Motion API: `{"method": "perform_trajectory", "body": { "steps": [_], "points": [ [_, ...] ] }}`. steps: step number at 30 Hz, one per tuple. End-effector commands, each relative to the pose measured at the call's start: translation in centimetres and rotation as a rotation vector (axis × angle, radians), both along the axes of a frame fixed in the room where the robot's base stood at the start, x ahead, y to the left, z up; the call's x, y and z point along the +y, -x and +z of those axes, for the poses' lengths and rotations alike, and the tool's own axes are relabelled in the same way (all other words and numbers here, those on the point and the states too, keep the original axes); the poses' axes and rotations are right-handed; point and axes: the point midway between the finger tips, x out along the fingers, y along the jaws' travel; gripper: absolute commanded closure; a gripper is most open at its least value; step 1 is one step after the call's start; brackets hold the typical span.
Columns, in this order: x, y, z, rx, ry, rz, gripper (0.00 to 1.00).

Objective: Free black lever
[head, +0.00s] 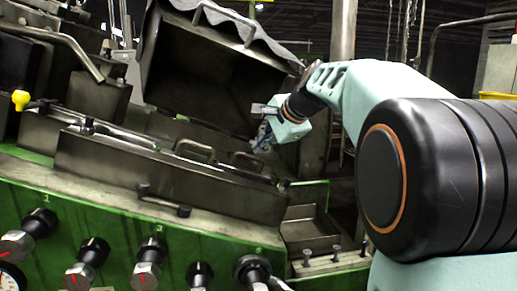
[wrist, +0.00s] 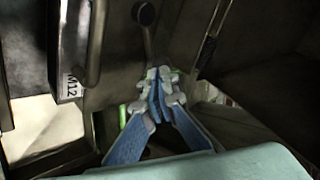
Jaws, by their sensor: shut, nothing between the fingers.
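My gripper (head: 262,140) is at the right end of the machine's metal covers, before the dark opening. In the wrist view my gripper (wrist: 160,92) shows its blue-padded fingers closed together, with nothing held. A dark round-ended lever (wrist: 146,14) stands just beyond the fingertips, its stem running down towards them. It looks like the black lever, but I cannot tell whether the fingers touch it. In the head view I cannot make out this lever behind my gripper.
A bar handle (wrist: 95,45) and a plate marked M12 (wrist: 70,50) are left of the fingers. A raised hood (head: 205,75) stands behind my gripper. The long metal cover (head: 150,172) has handles on top. Black knobs (head: 95,250) line the green front.

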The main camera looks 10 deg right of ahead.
Motion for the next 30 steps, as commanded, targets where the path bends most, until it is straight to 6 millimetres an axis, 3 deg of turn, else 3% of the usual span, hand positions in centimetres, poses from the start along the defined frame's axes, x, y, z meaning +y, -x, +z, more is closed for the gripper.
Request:
{"method": "perform_trajectory", "body": {
  "steps": [8,30],
  "points": [
    [0.0,-1.4,-0.4,-0.07,-0.004,0.179,1.0],
    [1.9,-4.5,1.0,-0.297,-0.002,0.732,1.0]
  ]
}}
